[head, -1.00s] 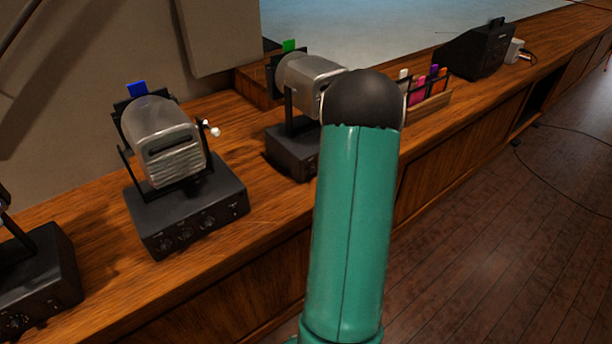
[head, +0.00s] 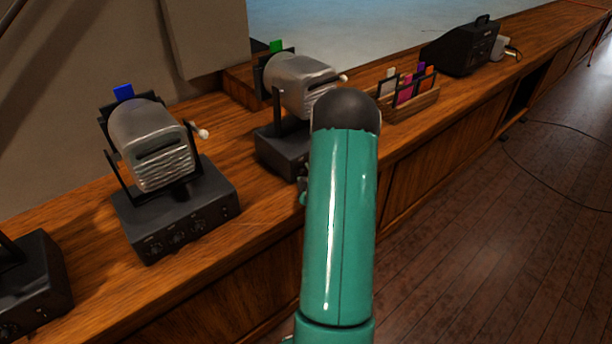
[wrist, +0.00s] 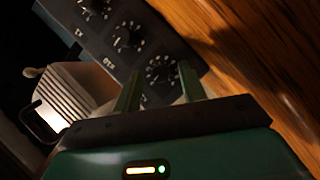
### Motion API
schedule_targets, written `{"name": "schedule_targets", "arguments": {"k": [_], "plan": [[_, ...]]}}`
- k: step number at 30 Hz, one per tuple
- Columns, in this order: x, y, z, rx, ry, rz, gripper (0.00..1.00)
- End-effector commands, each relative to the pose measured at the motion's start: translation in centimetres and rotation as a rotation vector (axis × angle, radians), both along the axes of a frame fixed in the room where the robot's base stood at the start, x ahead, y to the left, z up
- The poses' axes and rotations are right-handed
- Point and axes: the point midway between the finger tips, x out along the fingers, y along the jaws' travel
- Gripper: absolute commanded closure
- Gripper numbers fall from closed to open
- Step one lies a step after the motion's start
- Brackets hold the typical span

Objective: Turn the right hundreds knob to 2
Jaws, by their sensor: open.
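In the wrist view a dark box panel carries a row of three black knobs with white dial marks. The nearest one, which looks like the hundreds knob (wrist: 160,72), has its label mostly hidden. The tens knob (wrist: 128,38), marked X10, and the ones knob (wrist: 97,6), marked X1, lie beyond it. My gripper (wrist: 160,88) is open, its two green fingers on either side of the nearest knob; I cannot tell whether they touch it. In the head view my arm hides the knobs of the green-tabbed lamp's base (head: 282,150).
A blue-tabbed lamp (head: 152,145) on a black knobbed base (head: 178,212) stands left, with another base (head: 32,285) at the far left. A wooden card holder (head: 412,104) and a black box (head: 462,46) stand right along the wooden desk (head: 255,215).

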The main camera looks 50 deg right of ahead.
Motion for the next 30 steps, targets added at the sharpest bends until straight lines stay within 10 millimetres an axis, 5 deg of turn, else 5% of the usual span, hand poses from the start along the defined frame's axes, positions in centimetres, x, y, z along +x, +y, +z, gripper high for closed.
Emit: {"name": "schedule_targets", "arguments": {"k": [6,12,30], "plan": [[0.02,0.02,-0.01,0.0,0.0,0.0,0.61],[0.0,0.01,0.01,0.0,0.0,0.0,1.0],[-0.01,-0.12,0.25,0.141,-0.033,0.0,1.0]]}}
